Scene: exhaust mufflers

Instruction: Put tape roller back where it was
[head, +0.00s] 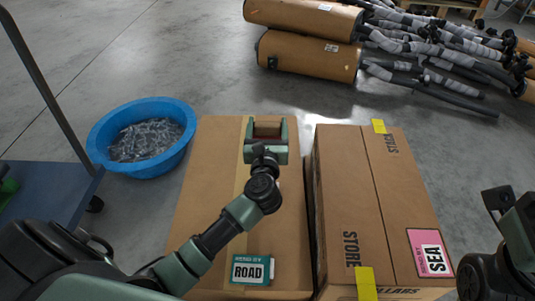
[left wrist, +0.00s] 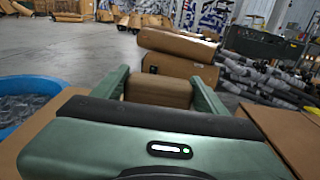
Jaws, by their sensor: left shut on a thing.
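My left gripper (head: 267,127) is over the far end of the left cardboard box. It is shut on a brown tape roller (head: 267,131), which shows between its two green fingers. In the left wrist view the tape roller (left wrist: 157,91) also sits between the fingers (left wrist: 158,85); its lower part is hidden by the gripper body. I cannot tell whether the roller touches the box top. My right gripper (head: 507,205) is partly in view at the right edge, beside the right box and away from the roller; its opening is unclear.
The left box (head: 215,190) has a ROAD label (head: 250,269). A blue basin (head: 104,160) of metal parts is at left, near a blue cart (head: 45,190). Wrapped mufflers (head: 310,55) lie behind.

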